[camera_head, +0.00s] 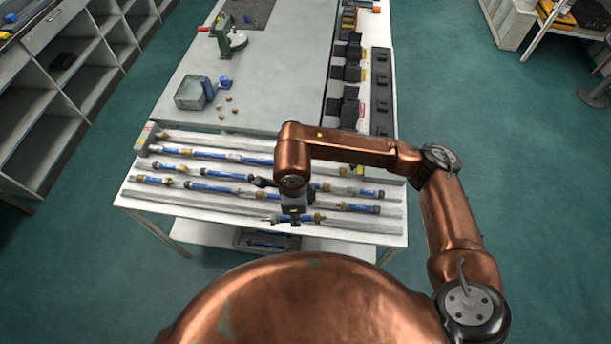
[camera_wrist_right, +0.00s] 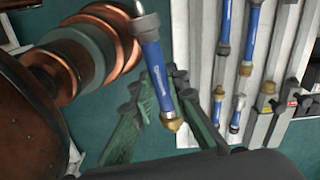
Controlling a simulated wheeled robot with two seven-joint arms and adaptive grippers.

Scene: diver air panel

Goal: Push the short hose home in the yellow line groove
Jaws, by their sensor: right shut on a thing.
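My right gripper (camera_head: 294,214) is shut on a short blue hose (camera_head: 281,219) with a brass end, over the front part of the grooved rack (camera_head: 170,208). In the right wrist view, the gripper (camera_wrist_right: 163,92) has its green fingers around the hose (camera_wrist_right: 153,72). The brass end points down in that picture and a grey fitting is at the other end. Contact between hose and rack cannot be told. Other blue hose pieces (camera_head: 208,188) lie in rows in the rack. Which groove is the yellow line cannot be made out. My left gripper is not in view.
Small red and yellow tags (camera_head: 147,130) mark the rack's left end. Behind the rack, the bench holds a grey metal bin (camera_head: 190,94), loose brass fittings (camera_head: 228,98), a green vise (camera_head: 224,40) and black blocks (camera_head: 352,72). The bench middle is clear.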

